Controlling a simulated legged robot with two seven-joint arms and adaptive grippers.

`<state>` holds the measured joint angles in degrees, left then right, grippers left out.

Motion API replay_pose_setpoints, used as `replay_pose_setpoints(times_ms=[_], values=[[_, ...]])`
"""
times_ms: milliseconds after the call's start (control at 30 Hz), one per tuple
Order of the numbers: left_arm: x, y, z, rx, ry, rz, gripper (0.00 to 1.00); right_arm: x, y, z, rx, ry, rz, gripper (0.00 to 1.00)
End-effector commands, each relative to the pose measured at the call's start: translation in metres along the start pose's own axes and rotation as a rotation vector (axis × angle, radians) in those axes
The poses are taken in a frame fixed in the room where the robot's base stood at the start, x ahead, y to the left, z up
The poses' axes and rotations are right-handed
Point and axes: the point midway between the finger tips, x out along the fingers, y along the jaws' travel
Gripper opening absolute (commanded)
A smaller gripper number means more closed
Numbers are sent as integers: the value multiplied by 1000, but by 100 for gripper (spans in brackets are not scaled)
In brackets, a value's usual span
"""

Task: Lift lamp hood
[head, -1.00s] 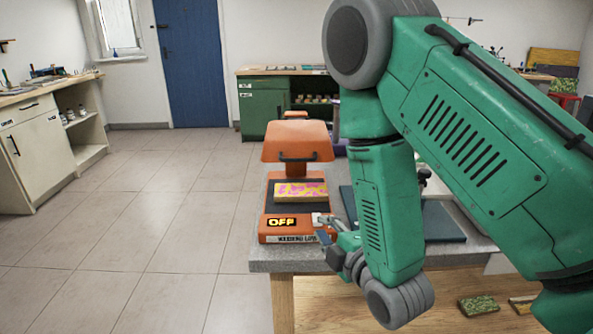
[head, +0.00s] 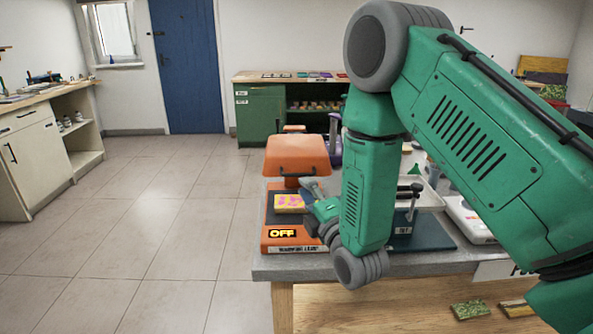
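The orange lamp hood (head: 298,154) sits raised above its orange base (head: 292,247), with a dark handle bar (head: 290,174) along its front lower edge. The base front bears an "OFF" display (head: 282,234). A yellow and pink patterned block (head: 288,202) lies on the dark plate under the hood. My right gripper (head: 309,186) is just below the hood's front edge, near the right end of the handle, and covers part of the block. Its fingers are small and partly hidden, and I cannot tell whether they touch the handle. My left gripper is not in view.
The lamp stands near the left end of a grey-topped bench (head: 268,266). To its right are a dark teal stand (head: 428,236) and a white tray (head: 428,197), partly behind my arm. The tiled floor (head: 160,235) on the left is clear.

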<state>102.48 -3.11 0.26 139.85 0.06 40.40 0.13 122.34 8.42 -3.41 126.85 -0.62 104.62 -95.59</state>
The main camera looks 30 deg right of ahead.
Motion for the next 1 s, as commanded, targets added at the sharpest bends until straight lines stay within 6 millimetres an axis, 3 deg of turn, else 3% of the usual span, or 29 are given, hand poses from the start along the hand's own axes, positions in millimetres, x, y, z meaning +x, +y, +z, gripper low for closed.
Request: replay_pose_setpoints(times_ms=[133,333,700,767,1000], values=[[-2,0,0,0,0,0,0,29,0,4,4,-3,3,17],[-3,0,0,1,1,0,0,51,-2,6,5,-4,0,17],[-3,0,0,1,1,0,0,56,0,1,-1,-2,0,17],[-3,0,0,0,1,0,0,56,0,1,0,-2,0,0],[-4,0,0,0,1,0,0,56,-1,3,3,-1,-2,0]])
